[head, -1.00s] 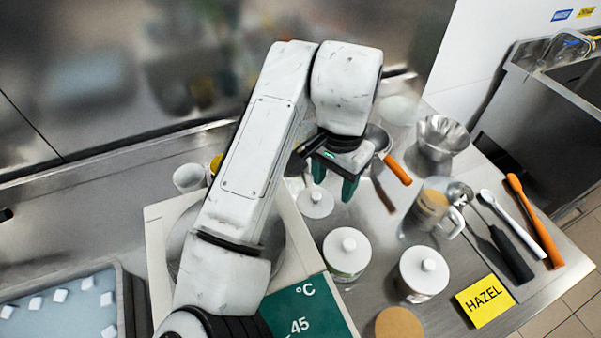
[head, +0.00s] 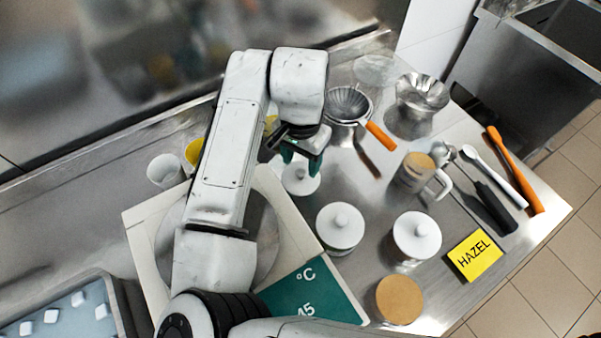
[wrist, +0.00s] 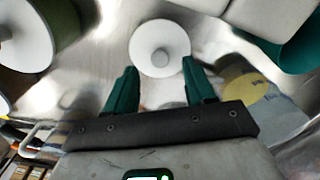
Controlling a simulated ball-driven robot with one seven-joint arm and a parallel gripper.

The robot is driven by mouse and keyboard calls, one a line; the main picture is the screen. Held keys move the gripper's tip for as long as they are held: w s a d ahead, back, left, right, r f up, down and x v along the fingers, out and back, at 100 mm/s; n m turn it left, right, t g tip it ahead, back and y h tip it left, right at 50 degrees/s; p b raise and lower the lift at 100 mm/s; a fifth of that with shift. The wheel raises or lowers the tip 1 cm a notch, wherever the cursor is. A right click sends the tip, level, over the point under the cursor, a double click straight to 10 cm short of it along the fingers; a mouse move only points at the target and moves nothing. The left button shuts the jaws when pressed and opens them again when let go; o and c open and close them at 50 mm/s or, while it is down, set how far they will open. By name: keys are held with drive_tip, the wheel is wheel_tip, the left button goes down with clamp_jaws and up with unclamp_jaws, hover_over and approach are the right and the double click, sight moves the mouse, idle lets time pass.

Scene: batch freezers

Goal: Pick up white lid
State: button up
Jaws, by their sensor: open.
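A loose white lid (head: 299,181) with a round knob lies on the steel counter beside the pale board. In the wrist view the lid (wrist: 160,42) is beyond the fingertips, roughly centred between them. My gripper (head: 302,162) is open and empty, its green fingers close to the lid and partly covering its far side in the head view. The gripper also shows in the wrist view (wrist: 159,66). I cannot tell the exact height of the fingers above the lid. Two more white knobbed lids sit on jars (head: 340,222) and (head: 416,234).
A sieve with an orange handle (head: 381,135) and a metal bowl (head: 421,92) stand behind. A mug (head: 415,172), utensils (head: 515,170), a yellow HAZEL card (head: 475,256) and a tan round lid (head: 399,299) are to the right. White and yellow cups (head: 165,171) stand left of my arm.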

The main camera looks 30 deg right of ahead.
sight(301, 171)
drive_tip(key=shift+f, duration=1.6)
clamp_jaws()
